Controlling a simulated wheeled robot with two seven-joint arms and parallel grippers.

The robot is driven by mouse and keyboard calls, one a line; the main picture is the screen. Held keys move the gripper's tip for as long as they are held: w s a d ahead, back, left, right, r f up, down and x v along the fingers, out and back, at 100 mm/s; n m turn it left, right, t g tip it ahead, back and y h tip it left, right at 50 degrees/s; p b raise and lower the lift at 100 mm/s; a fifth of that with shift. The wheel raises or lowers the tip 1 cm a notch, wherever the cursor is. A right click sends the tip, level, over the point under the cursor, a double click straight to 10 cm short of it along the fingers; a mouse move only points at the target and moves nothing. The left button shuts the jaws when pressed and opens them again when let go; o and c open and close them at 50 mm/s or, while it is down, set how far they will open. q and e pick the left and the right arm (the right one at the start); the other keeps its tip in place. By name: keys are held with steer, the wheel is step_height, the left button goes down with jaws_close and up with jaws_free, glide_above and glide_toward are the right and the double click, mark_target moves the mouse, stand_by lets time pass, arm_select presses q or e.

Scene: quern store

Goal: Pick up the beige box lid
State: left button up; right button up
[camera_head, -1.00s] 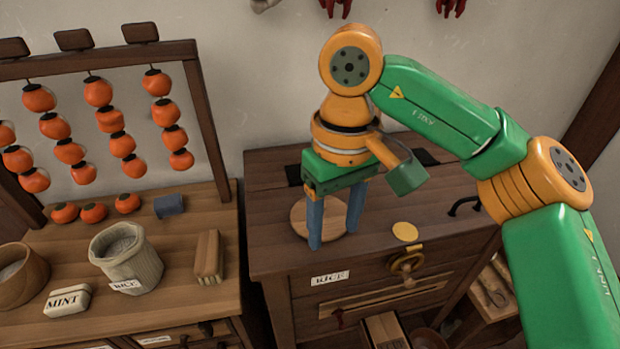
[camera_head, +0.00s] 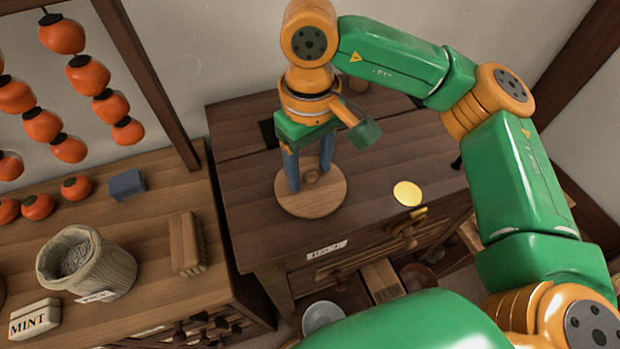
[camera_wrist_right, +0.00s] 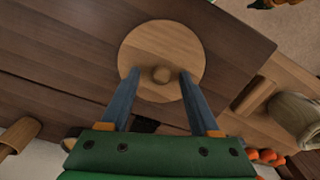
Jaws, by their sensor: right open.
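The lid (camera_head: 310,205) is a round, flat, beige-brown wooden disc with a small round knob in its middle. It lies on top of the dark wooden chest (camera_head: 240,200), and also shows in the right wrist view (camera_wrist_right: 160,40). My right gripper (camera_head: 309,179) is open, pointing down over the lid. In the right wrist view its two blue-grey fingers (camera_wrist_right: 159,73) appear on either side of the knob, apart from it. Whether the fingertips touch the disc I cannot tell. My left gripper is not in view.
A yellow disc (camera_head: 407,193) lies on the chest, right of the lid. On the left counter are a rice sack (camera_head: 105,265), a MINT block (camera_head: 35,319), a wooden brush-like block (camera_head: 186,245) and a blue-grey block (camera_head: 127,184). Orange balls hang from a rack behind.

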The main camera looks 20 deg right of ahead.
steer(key=shift+s+r, duration=0.1)
steer(key=shift+s, duration=0.1)
steer(key=c, duration=0.9)
jaws_close()
